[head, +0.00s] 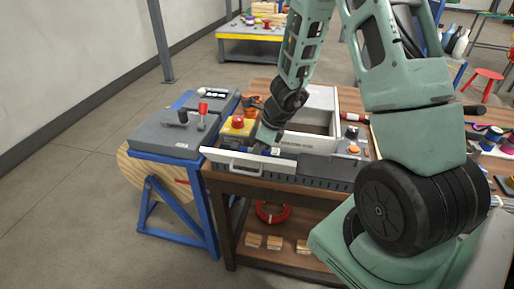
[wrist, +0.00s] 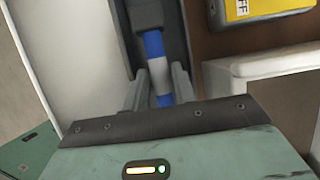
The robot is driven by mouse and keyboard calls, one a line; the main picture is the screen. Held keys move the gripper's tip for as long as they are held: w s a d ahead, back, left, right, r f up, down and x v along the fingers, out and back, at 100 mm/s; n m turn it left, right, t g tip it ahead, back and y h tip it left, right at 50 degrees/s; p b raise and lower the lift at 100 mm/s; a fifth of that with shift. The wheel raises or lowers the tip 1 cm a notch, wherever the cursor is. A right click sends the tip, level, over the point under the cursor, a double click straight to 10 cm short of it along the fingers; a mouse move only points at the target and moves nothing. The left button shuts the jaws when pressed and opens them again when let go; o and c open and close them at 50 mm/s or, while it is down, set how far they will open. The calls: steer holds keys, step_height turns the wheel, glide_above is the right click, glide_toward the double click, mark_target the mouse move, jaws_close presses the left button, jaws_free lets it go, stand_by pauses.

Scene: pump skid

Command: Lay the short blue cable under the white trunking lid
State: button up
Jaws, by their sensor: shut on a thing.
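The short blue cable (wrist: 154,46) has a white band and a dark end piece. In the wrist view it lies between my gripper's two grey fingers (wrist: 157,88), which are shut on it. The cable is over or in a dark grey channel; I cannot tell whether it touches the floor of it. The white trunking lid (head: 225,158), with a handle, stands along the bench's front edge in the head view. A pale panel beside the channel in the wrist view (wrist: 70,45) looks like the same lid. In the head view my gripper (head: 262,148) is just behind the lid, its fingertips mostly hidden.
A yellow box with a red button (head: 237,125) is left of my gripper. A white open-topped box (head: 318,105) stands behind it on the wooden bench. A grey-topped blue stand (head: 165,135) is at the left. A red ring (head: 272,212) lies on the lower shelf.

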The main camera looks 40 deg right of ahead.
steer(key=shift+f+b, duration=2.15)
steer(key=shift+f, duration=0.05)
steer(key=o, duration=1)
steer(key=p+v, duration=0.7)
steer(key=v, duration=1)
steer(key=shift+s+r, duration=0.15)
steer(key=shift+s, duration=0.05)
